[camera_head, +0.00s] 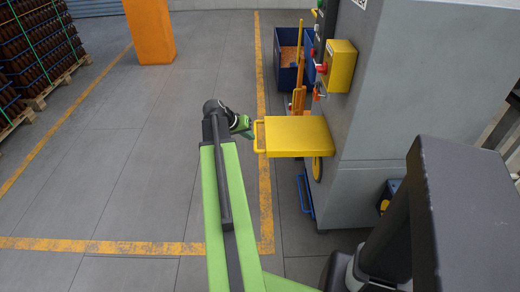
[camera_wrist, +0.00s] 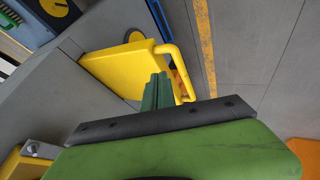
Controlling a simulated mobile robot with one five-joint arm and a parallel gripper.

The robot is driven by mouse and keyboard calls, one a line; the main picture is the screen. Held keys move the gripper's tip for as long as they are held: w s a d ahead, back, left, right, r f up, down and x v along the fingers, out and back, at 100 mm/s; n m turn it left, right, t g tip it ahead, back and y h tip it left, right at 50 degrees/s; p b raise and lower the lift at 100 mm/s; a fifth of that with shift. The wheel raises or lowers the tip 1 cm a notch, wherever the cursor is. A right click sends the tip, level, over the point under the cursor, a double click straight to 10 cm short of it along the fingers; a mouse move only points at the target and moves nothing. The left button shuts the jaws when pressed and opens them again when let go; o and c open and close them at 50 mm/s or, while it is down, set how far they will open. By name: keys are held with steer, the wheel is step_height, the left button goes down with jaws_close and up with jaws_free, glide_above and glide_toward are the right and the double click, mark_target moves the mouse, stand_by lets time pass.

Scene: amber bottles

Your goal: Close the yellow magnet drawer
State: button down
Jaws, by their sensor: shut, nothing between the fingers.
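The yellow magnet drawer (camera_head: 297,134) sticks out to the left from the grey machine, and its yellow bar handle (camera_head: 257,137) is on its left end. In the wrist view the drawer (camera_wrist: 118,66) lies beyond my fingers, with the handle (camera_wrist: 178,66) curving behind and right of them. My gripper (camera_head: 246,130) is just left of the handle at about its height. The green fingers (camera_wrist: 157,88) are shut and empty. They overlap the handle in the wrist view; I cannot tell whether they touch it.
The grey machine (camera_head: 380,100) stands at the right, with a yellow control box (camera_head: 340,66) above the drawer. A blue bin (camera_head: 290,72) is behind it, and a low blue handle (camera_head: 306,194) is below. An orange post (camera_head: 150,30) stands far left. The floor left of my arm is clear.

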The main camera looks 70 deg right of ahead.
steer(key=b+x, duration=0.7)
steer(key=x, duration=0.2)
steer(key=shift+f+b, duration=0.3)
steer(key=shift+b, duration=0.1)
steer(key=shift+s+d+f, duration=0.1)
steer(key=shift+d+f, duration=0.05)
steer(key=shift+d, duration=0.05)
